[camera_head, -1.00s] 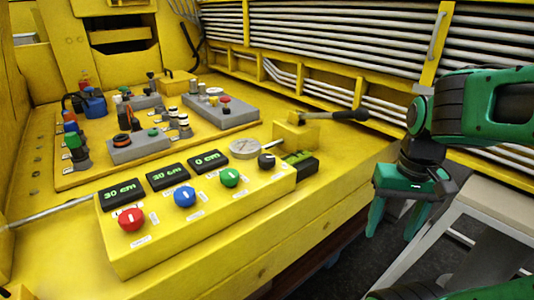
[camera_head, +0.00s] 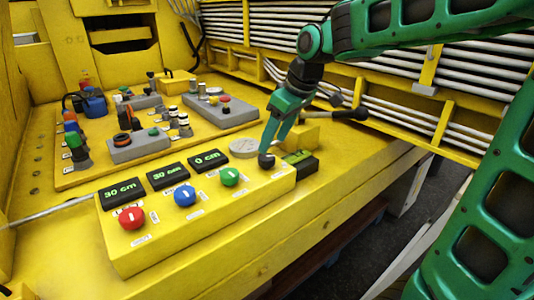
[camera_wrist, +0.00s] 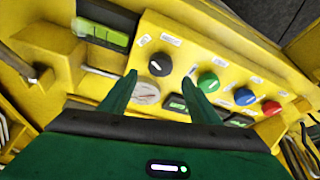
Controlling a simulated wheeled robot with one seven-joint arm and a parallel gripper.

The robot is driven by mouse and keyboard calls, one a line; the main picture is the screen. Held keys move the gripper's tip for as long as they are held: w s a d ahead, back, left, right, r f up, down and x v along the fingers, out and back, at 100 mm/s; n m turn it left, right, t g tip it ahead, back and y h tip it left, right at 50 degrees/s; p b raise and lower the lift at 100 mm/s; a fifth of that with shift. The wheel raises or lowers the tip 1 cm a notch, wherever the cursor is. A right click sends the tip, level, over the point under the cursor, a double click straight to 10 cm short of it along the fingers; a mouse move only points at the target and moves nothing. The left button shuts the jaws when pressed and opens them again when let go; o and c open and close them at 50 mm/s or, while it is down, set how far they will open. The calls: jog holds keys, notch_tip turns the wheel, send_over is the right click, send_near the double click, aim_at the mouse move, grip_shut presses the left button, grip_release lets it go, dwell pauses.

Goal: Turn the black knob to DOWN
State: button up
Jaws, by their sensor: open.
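The black knob (camera_head: 266,160) sits at the right end of the yellow control box (camera_head: 215,219), partly behind my gripper in the head view. In the wrist view the black knob (camera_wrist: 160,64) shows a white pointer mark and lies ahead of my fingertips, roughly between them and nearer the left one. My green gripper (camera_head: 268,146) points down just above the knob. In the wrist view my gripper (camera_wrist: 162,75) is open with nothing between its fingers. I cannot tell whether a finger touches the knob. The label lettering beside it is too small to read.
Red (camera_head: 131,218), blue (camera_head: 185,196) and green (camera_head: 230,177) knobs line the same box, with small displays behind. A round grey dial (camera_head: 244,148) is beside the black knob. A black-handled lever (camera_head: 346,114) and a dark green block (camera_head: 301,163) are close to my gripper.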

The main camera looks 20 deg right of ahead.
aim_at(267, 157)
jog(key=x, duration=0.6)
jog(key=c, duration=1.1)
